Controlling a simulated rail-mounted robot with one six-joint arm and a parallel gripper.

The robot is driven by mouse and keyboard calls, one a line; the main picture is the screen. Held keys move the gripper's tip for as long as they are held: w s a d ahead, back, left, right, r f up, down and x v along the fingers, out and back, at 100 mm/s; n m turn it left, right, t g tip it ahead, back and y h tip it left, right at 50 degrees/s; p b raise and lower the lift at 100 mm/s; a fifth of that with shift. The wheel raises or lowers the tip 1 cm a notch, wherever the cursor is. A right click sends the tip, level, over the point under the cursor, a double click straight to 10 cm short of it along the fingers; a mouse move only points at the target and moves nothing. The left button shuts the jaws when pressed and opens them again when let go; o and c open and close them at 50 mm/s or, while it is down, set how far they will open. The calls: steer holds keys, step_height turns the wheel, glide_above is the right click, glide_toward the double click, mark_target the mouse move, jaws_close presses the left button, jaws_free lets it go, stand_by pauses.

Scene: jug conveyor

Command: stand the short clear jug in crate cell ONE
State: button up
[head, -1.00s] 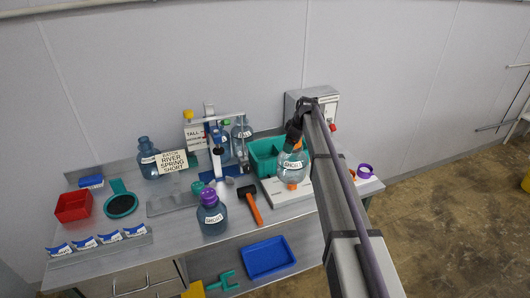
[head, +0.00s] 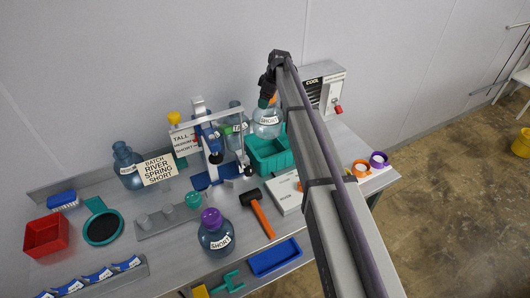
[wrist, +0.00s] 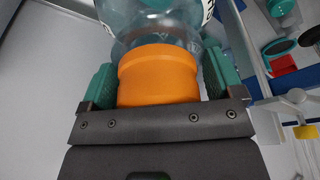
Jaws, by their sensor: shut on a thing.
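The short clear jug (head: 267,124), labelled SHORT, hangs upright from my gripper (head: 268,84), which is shut on its orange cap. In the wrist view the gripper's teal pads press on both sides of the orange cap (wrist: 158,76), with the clear jug body (wrist: 150,18) beyond it. The teal crate (head: 270,166) stands on the bench; in the head view the jug appears just above its back part. I cannot tell how high the jug is or which cell is under it. No cell marks are readable.
A purple-capped SHORT jug (head: 215,238) stands at the bench front. A blue and white press (head: 210,145) and a clear jug (head: 236,128) stand left of the crate. A grey box marked COOL (head: 325,88) stands behind. A hammer (head: 258,212) lies in front.

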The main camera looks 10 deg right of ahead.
mark_target(275, 110)
step_height(275, 110, down, 18)
steer(key=b, duration=1.7)
steer(key=shift+f+b, duration=0.15)
steer(key=shift+b, duration=0.25)
steer(key=shift+r+p, duration=0.3)
steer(key=shift+f, duration=0.25)
steer(key=o, duration=1.5)
steer(key=shift+r, duration=0.15)
steer(key=p+v, duration=1.2)
steer(key=shift+s+r, duration=0.1)
steer(key=shift+r, duration=0.1)
steer(key=s+a+m+g+h, duration=0.2)
steer(key=s+m, duration=1.1)
steer(key=s, duration=3)
step_height(275, 110, down, 16)
steer(key=b, duration=1.5)
steer(key=shift+w+a+t+h, duration=0.2)
steer(key=shift+w+t+h, duration=0.1)
steer(key=shift+w+h, duration=0.1)
